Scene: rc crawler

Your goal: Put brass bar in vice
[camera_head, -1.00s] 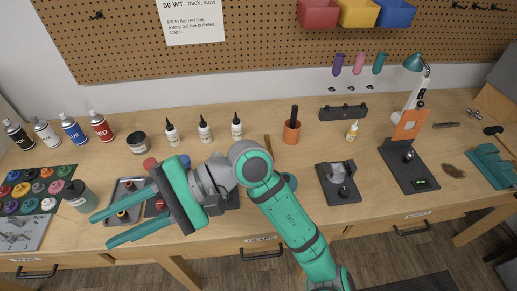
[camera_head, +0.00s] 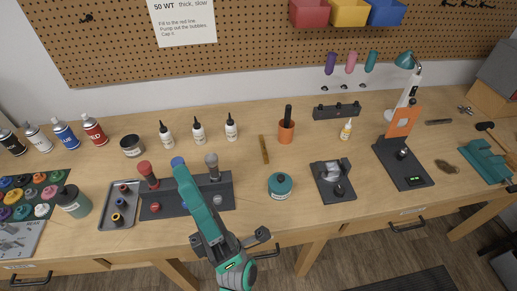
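The brass bar (camera_head: 265,149) is a thin golden-brown strip lying on the bench, left of the orange cup. The vice (camera_head: 486,160) is a teal block with a handle at the bench's right end, and nothing can be made out between its jaws. My gripper (camera_head: 183,172) shows as one long teal finger pointing up the picture, over the dark stand with knobs. It is left of the brass bar and apart from it. The fingers overlap from this angle, so their gap is hidden.
Around the bar are white bottles (camera_head: 199,131), the orange cup (camera_head: 286,131) and a teal round jar (camera_head: 281,184). The dark knob stand (camera_head: 220,194) is left.

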